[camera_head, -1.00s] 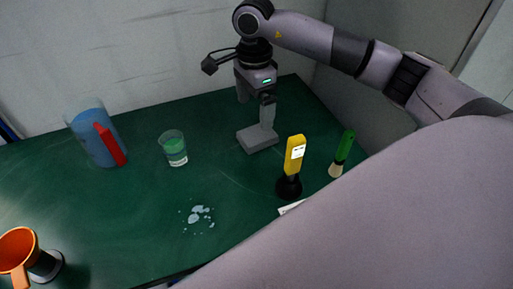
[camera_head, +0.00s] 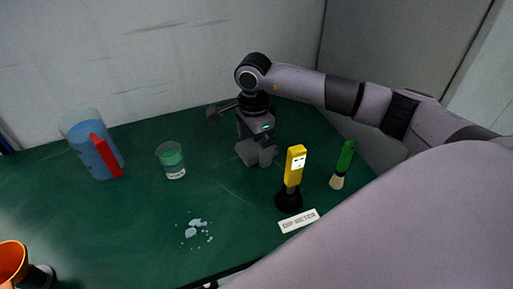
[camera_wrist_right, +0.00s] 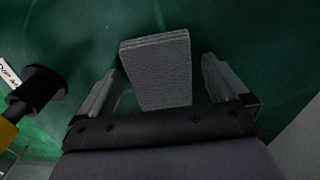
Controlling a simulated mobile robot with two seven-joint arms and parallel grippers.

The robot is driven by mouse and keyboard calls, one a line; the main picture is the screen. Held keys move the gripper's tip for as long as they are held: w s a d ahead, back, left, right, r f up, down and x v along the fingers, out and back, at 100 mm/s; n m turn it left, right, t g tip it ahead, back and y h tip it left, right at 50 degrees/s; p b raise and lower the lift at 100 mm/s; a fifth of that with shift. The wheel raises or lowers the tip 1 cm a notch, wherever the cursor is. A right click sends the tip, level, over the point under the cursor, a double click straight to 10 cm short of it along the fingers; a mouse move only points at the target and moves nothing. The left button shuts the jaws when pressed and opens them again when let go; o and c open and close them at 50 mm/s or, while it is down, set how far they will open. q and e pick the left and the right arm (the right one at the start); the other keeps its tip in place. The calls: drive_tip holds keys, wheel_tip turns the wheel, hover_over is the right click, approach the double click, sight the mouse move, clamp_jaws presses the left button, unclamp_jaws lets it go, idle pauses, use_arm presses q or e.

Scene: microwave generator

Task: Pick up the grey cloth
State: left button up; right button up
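The grey cloth (camera_wrist_right: 158,70) is a folded grey block on the green table. In the right wrist view it lies between the two fingers of my right gripper (camera_wrist_right: 160,85), with a gap visible on the right side and a narrow one on the left. In the head view the cloth (camera_head: 245,152) shows at the back, partly hidden by my right gripper (camera_head: 257,150), which points down over it. My right gripper is open. My left gripper is not in view.
White spilled bits (camera_head: 194,230) lie in front.

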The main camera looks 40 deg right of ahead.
sight(254, 146)
drive_tip(key=c, duration=1)
drive_tip(key=shift+r, duration=0.1)
wheel_tip(254, 146, up, 20)
drive_tip(key=shift+f+p, duration=0.1)
drive_tip(key=shift+p, duration=0.7)
